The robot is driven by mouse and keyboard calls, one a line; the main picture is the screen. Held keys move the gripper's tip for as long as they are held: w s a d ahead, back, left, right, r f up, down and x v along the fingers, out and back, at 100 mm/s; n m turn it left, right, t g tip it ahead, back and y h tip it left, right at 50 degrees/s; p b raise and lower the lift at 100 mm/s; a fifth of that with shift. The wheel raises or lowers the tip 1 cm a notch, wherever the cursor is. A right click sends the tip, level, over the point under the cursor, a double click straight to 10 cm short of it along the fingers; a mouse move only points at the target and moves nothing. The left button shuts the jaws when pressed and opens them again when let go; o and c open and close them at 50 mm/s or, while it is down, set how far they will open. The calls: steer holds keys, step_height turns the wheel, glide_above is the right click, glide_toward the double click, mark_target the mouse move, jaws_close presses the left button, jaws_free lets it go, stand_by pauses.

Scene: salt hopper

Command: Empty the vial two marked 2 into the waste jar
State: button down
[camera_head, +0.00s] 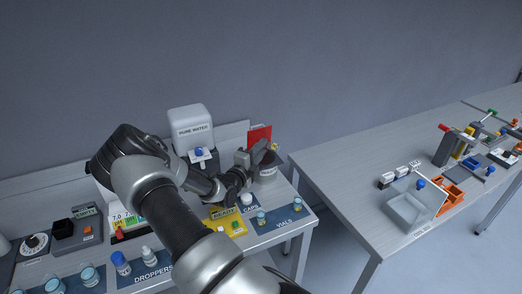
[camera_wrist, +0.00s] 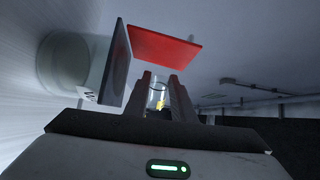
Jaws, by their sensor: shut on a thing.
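My gripper (camera_head: 268,150) is at the jar by the right back of the near bench, in front of a red panel. In the wrist view its fingers (camera_wrist: 162,95) are shut on a clear vial (camera_wrist: 158,92) with a little yellow in it. A small yellow spot also shows at the gripper in the head view. The vial's mark cannot be read, and its tilt is unclear. The pale waste jar (camera_head: 267,174) stands just below the gripper, its top partly hidden. The jar also appears at the left of the wrist view (camera_wrist: 62,65).
A red panel (camera_head: 259,133) stands behind the jar; it crosses the wrist view (camera_wrist: 165,47), near a grey plate (camera_wrist: 117,70). The vials mat (camera_head: 284,224) holds other vials. A white water container (camera_head: 190,122) stands left of the gripper. A second table is at right.

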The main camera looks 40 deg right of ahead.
steer(key=m, duration=0.3)
steer(key=r+m, duration=0.1)
steer(key=m, duration=0.1)
steer(key=shift+r+m, duration=0.1)
steer(key=shift+m, duration=0.3)
steer(key=m, duration=0.1)
steer(key=m+b, duration=0.1)
steer(key=m, duration=0.1)
steer(key=shift+r+m, duration=0.3)
steer(key=shift+r, duration=0.05)
steer(key=m+b, duration=0.1)
steer(key=m, duration=0.2)
steer(key=r+m+b, duration=0.1)
steer(key=m, duration=0.1)
steer(key=shift+m, duration=0.4)
steer(key=shift+r+m+b, duration=0.15)
steer(key=shift+m+b, duration=0.5)
steer(key=shift+m, duration=0.25)
steer(key=shift+r+m, duration=0.35)
steer(key=shift+m, duration=0.15)
